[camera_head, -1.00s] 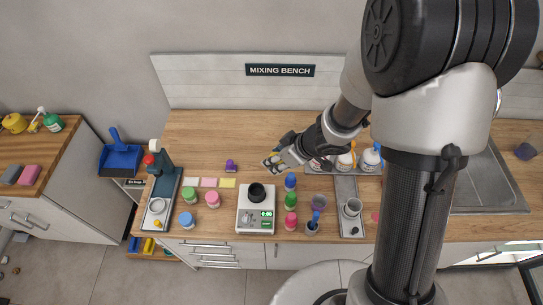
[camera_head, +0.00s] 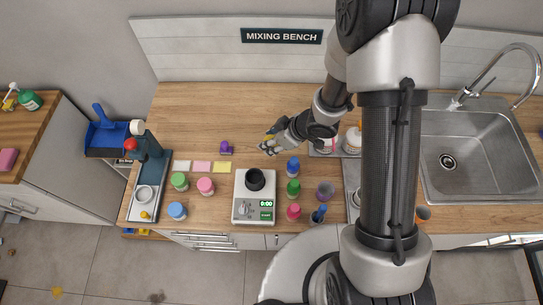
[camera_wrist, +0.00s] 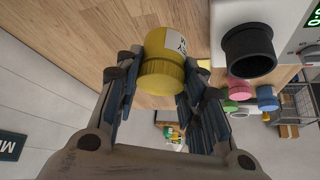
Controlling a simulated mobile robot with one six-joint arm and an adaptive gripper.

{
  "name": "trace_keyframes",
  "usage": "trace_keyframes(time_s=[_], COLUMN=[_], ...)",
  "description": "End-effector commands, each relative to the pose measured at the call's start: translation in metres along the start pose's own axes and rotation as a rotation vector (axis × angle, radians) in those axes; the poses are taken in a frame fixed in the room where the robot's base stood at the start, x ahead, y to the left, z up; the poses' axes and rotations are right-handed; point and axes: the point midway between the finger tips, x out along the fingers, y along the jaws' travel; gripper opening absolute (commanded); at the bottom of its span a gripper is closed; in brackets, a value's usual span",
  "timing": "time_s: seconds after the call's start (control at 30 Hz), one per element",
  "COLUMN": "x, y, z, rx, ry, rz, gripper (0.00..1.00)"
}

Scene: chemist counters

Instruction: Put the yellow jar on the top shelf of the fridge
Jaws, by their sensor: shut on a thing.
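The yellow jar (camera_wrist: 168,62) is held between the fingers of my gripper (camera_wrist: 158,85) in the wrist view. It has a pale label with dark letters on its side. In the head view my gripper (camera_head: 268,146) is above the bench, behind and to the right of the white scale, with a little of the yellow jar (camera_head: 267,138) showing at its tips. The jar appears raised above the wooden top. No fridge is recognisable in these frames.
The white scale (camera_head: 241,207) carries a black cup (camera_head: 256,180). Pink (camera_head: 205,186), green and blue jars stand around it. A bottle rack (camera_head: 335,154) is right of my gripper. A sink (camera_head: 447,185) lies far right. The bench's back left is clear.

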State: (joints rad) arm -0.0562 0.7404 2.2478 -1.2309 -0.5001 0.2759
Motion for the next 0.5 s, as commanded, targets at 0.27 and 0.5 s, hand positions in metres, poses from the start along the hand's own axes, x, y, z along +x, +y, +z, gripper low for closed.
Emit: trace_keyframes(time_s=[0.27,0.5], x=[0.028,0.054], y=[0.001,0.000], z=[0.017,0.035], rx=[-0.001,0.002], ry=[0.001,-0.001], rz=[0.001,-0.001], gripper=[0.13,0.13])
